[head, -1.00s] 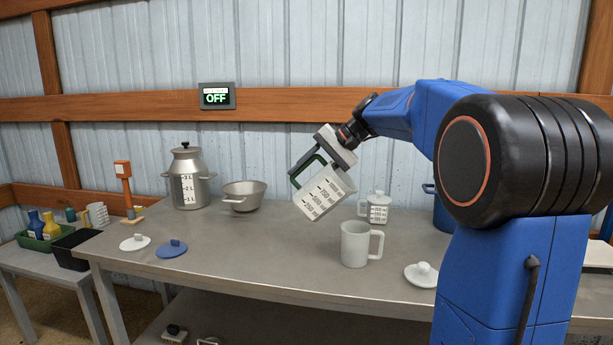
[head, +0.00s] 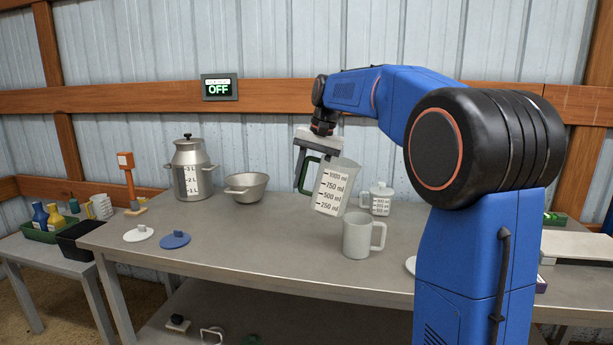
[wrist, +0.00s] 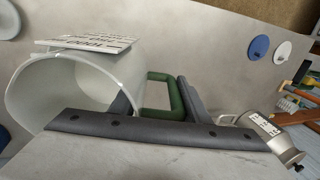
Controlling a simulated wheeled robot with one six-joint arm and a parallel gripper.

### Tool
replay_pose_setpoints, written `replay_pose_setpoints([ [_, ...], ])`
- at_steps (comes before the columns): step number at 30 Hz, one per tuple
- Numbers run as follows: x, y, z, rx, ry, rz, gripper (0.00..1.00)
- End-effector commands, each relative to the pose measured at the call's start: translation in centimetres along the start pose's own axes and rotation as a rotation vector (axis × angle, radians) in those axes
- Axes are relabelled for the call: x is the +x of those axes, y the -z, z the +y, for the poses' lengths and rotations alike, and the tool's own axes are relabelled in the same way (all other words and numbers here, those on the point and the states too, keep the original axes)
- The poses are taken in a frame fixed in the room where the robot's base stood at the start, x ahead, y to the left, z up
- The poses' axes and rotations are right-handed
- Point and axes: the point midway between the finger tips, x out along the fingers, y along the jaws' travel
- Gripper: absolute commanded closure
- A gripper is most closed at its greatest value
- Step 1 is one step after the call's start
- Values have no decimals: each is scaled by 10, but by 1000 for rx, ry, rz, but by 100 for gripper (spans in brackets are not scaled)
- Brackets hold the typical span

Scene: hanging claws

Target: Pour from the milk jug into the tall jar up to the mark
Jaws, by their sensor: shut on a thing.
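My gripper (head: 305,172) is shut on the green handle of a pale measuring jug (head: 333,190), marked from 250 to 1000 ml. The jug is held above the table, slightly tilted, its lower part left of the lidded jar and above the white mug. In the wrist view the jug (wrist: 85,85) has its open mouth in sight, and I see no liquid inside. The green handle (wrist: 165,95) lies between the fingers. A white mug-like jug (head: 357,238) stands upright below. A small lidded white jar with marks (head: 380,200) stands behind it. I cannot tell which is the tall jar.
A metal can marked in litres (head: 190,172) and a metal bowl (head: 246,187) stand at the back left. A white lid (head: 138,233) and a blue lid (head: 175,240) lie at the left. The table's middle is clear. A wall display (head: 219,88) reads OFF.

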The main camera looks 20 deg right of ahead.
Motion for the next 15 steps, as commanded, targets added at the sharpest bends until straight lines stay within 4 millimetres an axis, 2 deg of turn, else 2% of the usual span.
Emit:
replay_pose_setpoints([
  [5, 9, 0, 5, -1, -103, -1, 100],
  [15, 17, 0, 13, -1, -186, 0, 100],
])
